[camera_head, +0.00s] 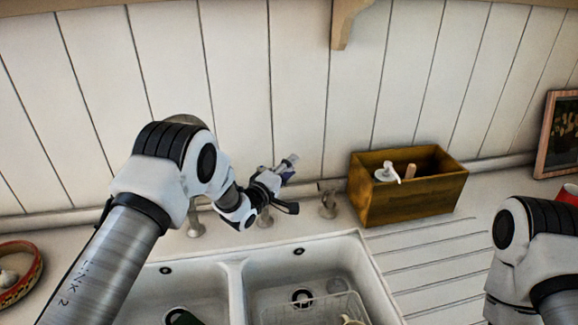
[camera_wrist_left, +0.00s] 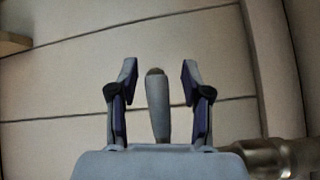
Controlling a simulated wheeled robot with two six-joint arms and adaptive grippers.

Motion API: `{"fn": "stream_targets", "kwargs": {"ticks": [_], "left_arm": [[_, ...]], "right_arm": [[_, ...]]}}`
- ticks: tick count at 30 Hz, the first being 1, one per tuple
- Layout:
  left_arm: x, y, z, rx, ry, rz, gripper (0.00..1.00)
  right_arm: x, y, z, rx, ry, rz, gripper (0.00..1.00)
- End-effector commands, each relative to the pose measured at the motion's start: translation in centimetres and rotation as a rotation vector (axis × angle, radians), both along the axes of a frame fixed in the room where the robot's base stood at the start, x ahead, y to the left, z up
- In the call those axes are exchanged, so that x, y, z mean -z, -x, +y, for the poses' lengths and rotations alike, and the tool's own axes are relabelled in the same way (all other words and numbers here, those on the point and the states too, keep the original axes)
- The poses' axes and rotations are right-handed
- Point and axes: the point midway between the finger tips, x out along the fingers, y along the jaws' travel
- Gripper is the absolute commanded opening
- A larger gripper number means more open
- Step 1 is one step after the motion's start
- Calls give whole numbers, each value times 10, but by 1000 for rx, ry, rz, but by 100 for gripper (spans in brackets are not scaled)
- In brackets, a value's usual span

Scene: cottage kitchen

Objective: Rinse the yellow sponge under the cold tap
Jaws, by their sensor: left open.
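No yellow sponge can be made out in either view. My left gripper (camera_head: 288,179) is open, above the back edge of the double sink, by the middle tap fitting (camera_head: 265,218), which it partly hides. In the left wrist view a slim grey bar with a brownish tip (camera_wrist_left: 157,105) lies between the open fingers (camera_wrist_left: 158,75), apart from both; I cannot tell what it belongs to. One tap (camera_head: 196,226) stands to the left and another tap (camera_head: 328,203) to the right; no marking shows which is cold. My right gripper is out of view.
A wooden box (camera_head: 412,200) with a pump dispenser (camera_head: 387,174) stands right of the taps. A round dish (camera_head: 36,270) sits far left.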

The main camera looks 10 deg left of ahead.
Motion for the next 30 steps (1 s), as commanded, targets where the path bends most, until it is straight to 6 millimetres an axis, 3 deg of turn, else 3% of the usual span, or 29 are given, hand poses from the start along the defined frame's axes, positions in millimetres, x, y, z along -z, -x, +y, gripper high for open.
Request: {"fn": "stream_targets", "kwargs": {"ticks": [4, 8, 9, 20, 30], "left_arm": [[0, 0, 0, 0, 0, 0, 49], [0, 0, 0, 0, 0, 0, 2], [0, 0, 0, 0, 0, 0, 0], [0, 1, 0, 23, 0, -2, 0], [2, 9, -1, 198, -1, -6, 0]], "right_arm": [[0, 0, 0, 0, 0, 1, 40], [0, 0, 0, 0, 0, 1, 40], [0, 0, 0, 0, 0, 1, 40], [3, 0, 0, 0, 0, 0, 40], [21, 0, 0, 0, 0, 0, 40]]}}
